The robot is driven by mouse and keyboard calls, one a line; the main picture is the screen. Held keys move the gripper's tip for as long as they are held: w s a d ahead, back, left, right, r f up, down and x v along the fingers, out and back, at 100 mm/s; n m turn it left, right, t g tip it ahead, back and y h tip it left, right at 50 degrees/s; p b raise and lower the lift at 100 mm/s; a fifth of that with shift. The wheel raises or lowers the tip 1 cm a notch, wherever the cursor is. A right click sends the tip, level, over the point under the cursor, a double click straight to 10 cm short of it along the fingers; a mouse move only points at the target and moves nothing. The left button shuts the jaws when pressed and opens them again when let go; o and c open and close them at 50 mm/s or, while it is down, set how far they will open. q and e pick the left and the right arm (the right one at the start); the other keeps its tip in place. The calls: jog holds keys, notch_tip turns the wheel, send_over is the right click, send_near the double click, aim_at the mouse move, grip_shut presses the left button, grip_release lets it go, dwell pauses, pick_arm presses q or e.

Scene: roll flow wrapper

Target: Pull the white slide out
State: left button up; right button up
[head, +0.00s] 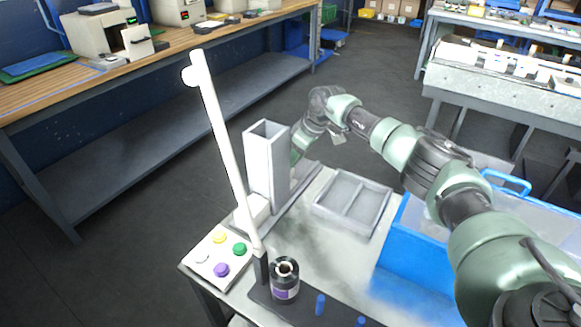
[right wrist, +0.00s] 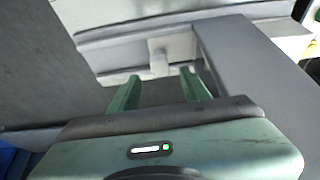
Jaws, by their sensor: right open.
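A tall pale box-like column (head: 265,175) stands on the small table, with a white block (head: 254,212) at its foot. I cannot tell for sure which part is the white slide. In the right wrist view a pale tab (right wrist: 172,48) sticks out from a grey frame and lies just ahead of my right gripper (right wrist: 160,84). The gripper's green fingers are open on either side of the tab's line, with nothing held between them. In the head view my right gripper (head: 300,142) is behind the column, its fingertips mostly hidden. My left gripper is not in view.
A white pole (head: 222,135) leans up beside the column. A button panel (head: 218,257), a dark jar (head: 285,280), a grey divided tray (head: 352,200) and a blue bin (head: 410,248) share the table. Free tabletop lies between the jar and the tray.

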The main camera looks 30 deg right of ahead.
jog(key=shift+b+x, duration=0.3)
jog(key=shift+x, duration=2)
grip_shut()
